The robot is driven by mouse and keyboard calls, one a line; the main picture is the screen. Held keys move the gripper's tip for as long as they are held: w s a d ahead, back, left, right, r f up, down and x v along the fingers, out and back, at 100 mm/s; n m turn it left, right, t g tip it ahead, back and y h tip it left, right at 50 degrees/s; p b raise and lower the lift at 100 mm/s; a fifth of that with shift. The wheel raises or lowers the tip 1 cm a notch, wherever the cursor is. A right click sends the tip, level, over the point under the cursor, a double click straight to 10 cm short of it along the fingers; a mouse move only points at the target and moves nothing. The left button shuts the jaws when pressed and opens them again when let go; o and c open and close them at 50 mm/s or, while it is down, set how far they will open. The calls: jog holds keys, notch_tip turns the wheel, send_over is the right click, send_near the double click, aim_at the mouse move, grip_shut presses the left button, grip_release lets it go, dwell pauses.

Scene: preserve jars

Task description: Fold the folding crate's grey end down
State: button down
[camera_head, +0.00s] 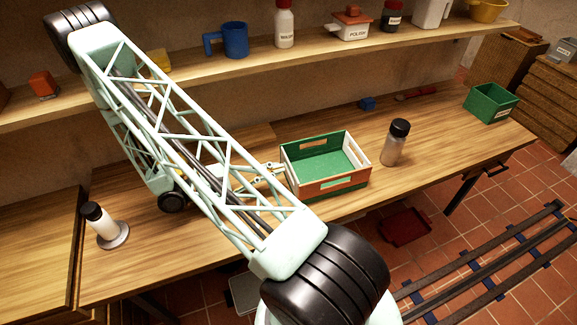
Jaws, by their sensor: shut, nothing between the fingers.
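The folding crate (306,191) stands on the wooden bench with its walls up. The pale right end (356,150) stands upright. The left end (289,177) also appears upright, seen mostly edge-on; I cannot tell clearly which end is the grey one. My gripper (279,169) is shut and empty, just left of the crate's left end and near its top. I cannot tell whether the fingertips touch it.
A dark-capped jar (395,143) stands close to the crate's right. A white dark-capped bottle (105,226) stands on a round base at left. A green bin (490,104) is at the bench's far right. A loaded shelf (300,58) runs behind. Bench in front of the crate is narrow.

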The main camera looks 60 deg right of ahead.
aim_at(289, 163)
jog(key=shift+x, duration=1.05)
jog(key=shift+s+d+r+t+y, duration=0.25)
jog(key=shift+s+d+t+y, duration=0.65)
jog(key=shift+t+y, duration=0.4)
jog(key=shift+s+d+f+t+y, duration=0.15)
jog(key=shift+s+d+t+y, duration=0.7)
jog(key=shift+t+y, duration=0.35)
jog(key=shift+s+d+f+t+y, duration=0.2)
jog(key=shift+d+t+y, duration=0.1)
jog(key=shift+y, duration=0.1)
